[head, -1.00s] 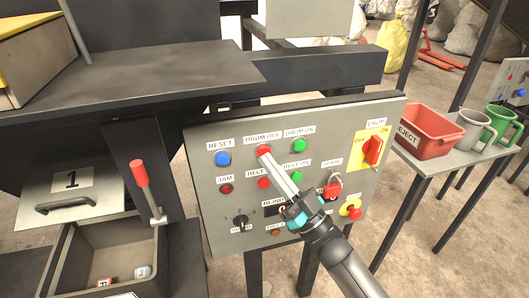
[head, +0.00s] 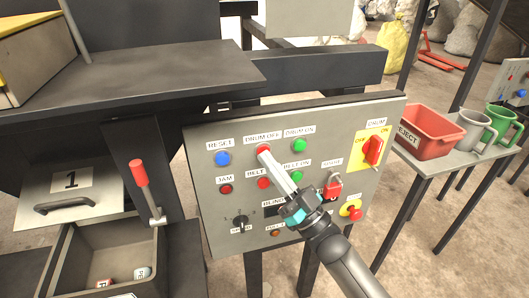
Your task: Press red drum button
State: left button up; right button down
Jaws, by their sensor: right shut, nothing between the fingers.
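The control panel (head: 225,195) is a tilted grey plate with labelled buttons. The red DRUM OFF button (head: 263,149) sits in its top row, between the blue RESET button (head: 222,158) and the green DRUM ON button (head: 299,145). My right gripper (head: 268,156) is shut and empty, with its fingertips at the lower edge of the red DRUM OFF button. I cannot tell whether they touch it or whether it is pushed in. The gripper and arm cover part of the panel's lower middle.
A red drum switch (head: 373,151) on a yellow plate and a red padlock (head: 333,187) are on the panel's right. A red-handled lever (head: 141,174) stands at left. A red REJECT bin (head: 429,133) and mugs stand on a side table at right.

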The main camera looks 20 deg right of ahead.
jog(key=shift+s+p, duration=0.5)
jog(key=shift+s, duration=0.35)
jog(key=s+p, duration=0.2)
jog(key=s, duration=0.3)
jog(key=shift+d, duration=0.1)
dwell(0.7)
